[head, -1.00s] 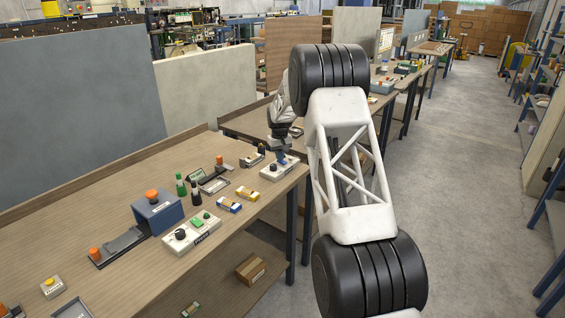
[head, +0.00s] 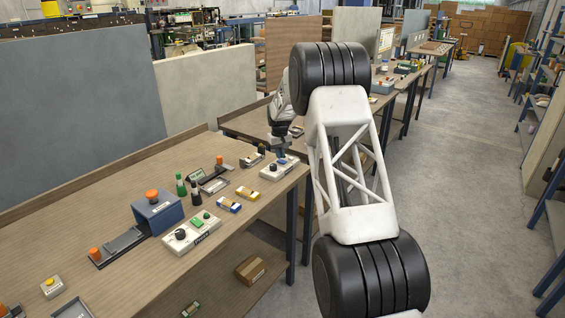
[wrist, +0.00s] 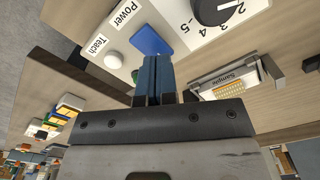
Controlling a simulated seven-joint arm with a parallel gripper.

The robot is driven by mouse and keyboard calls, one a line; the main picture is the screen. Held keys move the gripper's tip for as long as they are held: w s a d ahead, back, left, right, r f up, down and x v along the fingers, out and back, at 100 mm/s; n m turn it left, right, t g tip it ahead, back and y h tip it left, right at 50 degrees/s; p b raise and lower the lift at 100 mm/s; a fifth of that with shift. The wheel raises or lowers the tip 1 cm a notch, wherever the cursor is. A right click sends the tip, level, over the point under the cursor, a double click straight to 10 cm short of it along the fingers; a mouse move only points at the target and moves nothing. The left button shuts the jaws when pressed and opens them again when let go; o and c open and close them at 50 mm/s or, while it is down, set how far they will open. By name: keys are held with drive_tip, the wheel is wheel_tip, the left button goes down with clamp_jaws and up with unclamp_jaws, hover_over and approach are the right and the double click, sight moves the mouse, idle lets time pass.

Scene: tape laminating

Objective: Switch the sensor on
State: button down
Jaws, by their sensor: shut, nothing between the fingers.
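The sensor unit is a pale box (head: 270,172) near the right end of the near bench. In the wrist view its panel (wrist: 185,14) shows a black knob (wrist: 217,9) with numbers, a blue button (wrist: 152,39) near the label "Power", and a round white button (wrist: 113,60) near the label "Teach". My gripper (wrist: 160,62) is shut and empty, its blue fingertips together at the lower edge of the blue button in the picture. Whether they touch it is unclear. In the head view my gripper (head: 281,153) points down over the box.
On the bench stand a blue box with an orange knob (head: 158,212), a white control box (head: 191,236), green bottles (head: 182,187) and small cartons (head: 229,205). Bare wood lies behind them.

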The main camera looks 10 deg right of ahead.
sight(280, 161)
drive_tip(key=shift+r, duration=2.7)
drive_tip(key=shift+r, duration=0.1)
drive_tip(key=shift+s+r, duration=0.3)
drive_tip(key=shift+r, duration=0.1)
drive_tip(key=s+r+m, duration=0.1)
drive_tip(key=s+r, duration=0.6)
drive_tip(key=s, duration=0.5)
drive_tip(key=s+r+t, duration=0.1)
drive_tip(key=s+r, duration=0.6)
drive_tip(key=s, duration=0.5)
drive_tip(key=s+r+m, duration=0.1)
drive_tip(key=s+r, duration=0.6)
drive_tip(key=s, duration=0.5)
drive_tip(key=s+f, duration=0.3)
drive_tip(key=s, duration=1.6)
drive_tip(key=s+f+m+t, duration=0.1)
drive_tip(key=s+f, duration=0.1)
drive_tip(key=s, duration=1.8)
drive_tip(key=shift+s+d+f+t, duration=0.3)
drive_tip(key=shift+d+f, duration=0.05)
drive_tip(key=shift+f, duration=0.05)
